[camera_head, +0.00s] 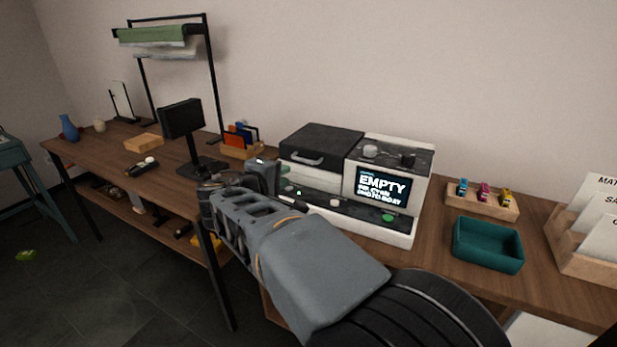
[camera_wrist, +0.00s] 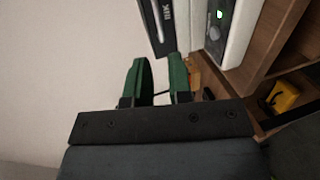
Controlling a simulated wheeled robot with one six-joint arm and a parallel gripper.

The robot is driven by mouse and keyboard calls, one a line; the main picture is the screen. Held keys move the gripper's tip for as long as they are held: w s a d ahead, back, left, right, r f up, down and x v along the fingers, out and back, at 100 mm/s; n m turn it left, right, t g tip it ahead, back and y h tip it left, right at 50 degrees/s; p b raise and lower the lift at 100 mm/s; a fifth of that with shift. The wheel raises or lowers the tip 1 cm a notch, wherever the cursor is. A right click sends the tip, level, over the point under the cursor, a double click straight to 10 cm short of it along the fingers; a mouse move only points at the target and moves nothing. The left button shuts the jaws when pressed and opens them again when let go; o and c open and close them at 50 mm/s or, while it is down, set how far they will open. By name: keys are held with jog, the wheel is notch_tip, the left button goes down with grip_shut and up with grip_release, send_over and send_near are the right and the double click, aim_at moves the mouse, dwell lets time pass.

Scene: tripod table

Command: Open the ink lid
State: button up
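A white and black printer-like machine (camera_head: 375,220) stands on the wooden table. Its black top-left cover (camera_head: 322,138) is shut and has a grey handle (camera_head: 308,160). In the wrist view a dark panel (camera_wrist: 157,25) bears the word INK, beside the white body (camera_wrist: 240,30); I cannot tell how it joins the black cover. My gripper (camera_wrist: 160,68) is open, with two green fingers and nothing between them. Its fingertips are below the INK panel in the picture, apparently apart from it. In the head view my gripper (camera_head: 268,178) is at the machine's left front, and my arm hides part of the machine.
The machine's screen (camera_head: 383,188) reads EMPTY. Right of it are a wooden holder with three coloured bottles (camera_head: 482,200), a teal tray (camera_head: 488,245) and a card rack (camera_head: 590,235). To the left are an orange-and-blue file box (camera_head: 240,142) and a black monitor (camera_head: 182,118).

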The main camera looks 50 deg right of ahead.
aim_at(307, 161)
jog(key=x, duration=0.4)
jog(key=b+x, duration=0.1)
jog(key=x, duration=0.9)
jog(key=shift+w+r, duration=0.1)
jog(key=shift+r, duration=0.15)
grip_shut()
